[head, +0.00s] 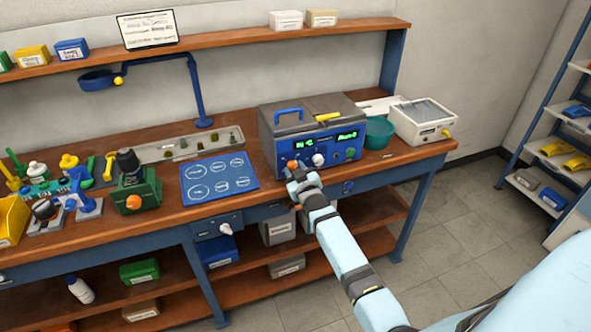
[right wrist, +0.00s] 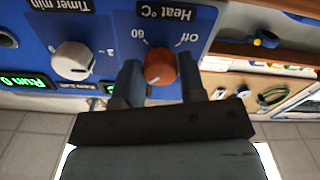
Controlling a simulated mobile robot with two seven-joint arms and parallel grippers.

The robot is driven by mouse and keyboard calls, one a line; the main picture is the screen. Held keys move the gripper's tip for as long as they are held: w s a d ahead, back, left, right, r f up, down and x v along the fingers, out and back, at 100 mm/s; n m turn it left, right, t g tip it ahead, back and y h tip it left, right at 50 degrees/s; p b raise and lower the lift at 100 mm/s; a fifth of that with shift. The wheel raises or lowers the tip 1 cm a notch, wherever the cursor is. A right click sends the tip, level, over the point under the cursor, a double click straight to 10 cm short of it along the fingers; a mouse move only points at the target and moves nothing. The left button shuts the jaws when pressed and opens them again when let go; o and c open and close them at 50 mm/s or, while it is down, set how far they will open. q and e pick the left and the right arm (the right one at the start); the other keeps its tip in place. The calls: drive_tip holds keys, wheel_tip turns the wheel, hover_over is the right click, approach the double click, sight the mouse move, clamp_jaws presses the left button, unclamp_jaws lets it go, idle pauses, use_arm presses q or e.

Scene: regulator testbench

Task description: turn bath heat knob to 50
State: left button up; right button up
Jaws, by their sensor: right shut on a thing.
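The bath (head: 315,130) is a grey box with a blue front panel, a blue lid handle and green displays. Its orange-red heat knob (right wrist: 160,65) is at the panel's left in the head view (head: 292,164). My right gripper (head: 297,176) is at the panel, and its two fingers sit on either side of the knob, shut on it. The right wrist view is upside down and shows "Heat °C", "Off" and "60" around the knob. A light mark on the knob's face seems to point down-left there; the exact setting is hard to read. My left gripper is out of view.
A white timer knob (right wrist: 72,60) is beside the heat knob. A teal bowl (head: 378,132) and a white box-shaped device (head: 422,120) stand right of the bath. A blue mat with circles (head: 220,178) lies to its left. The floor in front is clear.

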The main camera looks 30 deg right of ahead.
drive_tip(key=shift+m, duration=0.5)
drive_tip(key=o, duration=0.9)
drive_tip(key=v, duration=1.4)
drive_tip(key=shift+w+a+b, duration=0.1)
drive_tip(key=shift+b, duration=0.25)
drive_tip(key=s+a+f+n+g+y+p, duration=0.1)
drive_tip(key=s+a+f+g+y+p, duration=0.1)
drive_tip(key=s+a, duration=0.4)
drive_tip(key=s+a+f+n+g+y+p, duration=0.1)
drive_tip(key=s+a+f+g+y+p, duration=0.1)
drive_tip(key=s+a, duration=0.5)
drive_tip(key=s+a+f+n+g+y+p, duration=0.1)
drive_tip(key=s+a+f+g+y+p, duration=0.1)
drive_tip(key=s+a, duration=0.5)
drive_tip(key=shift+s+a+f+g+y+p, duration=0.15)
drive_tip(key=shift+s+y+p, duration=0.15)
drive_tip(key=shift+s, duration=0.7)
drive_tip(key=shift+s+a+g+y+p, duration=0.15)
drive_tip(key=shift+s+y+p, duration=0.15)
drive_tip(key=shift+s, duration=0.7)
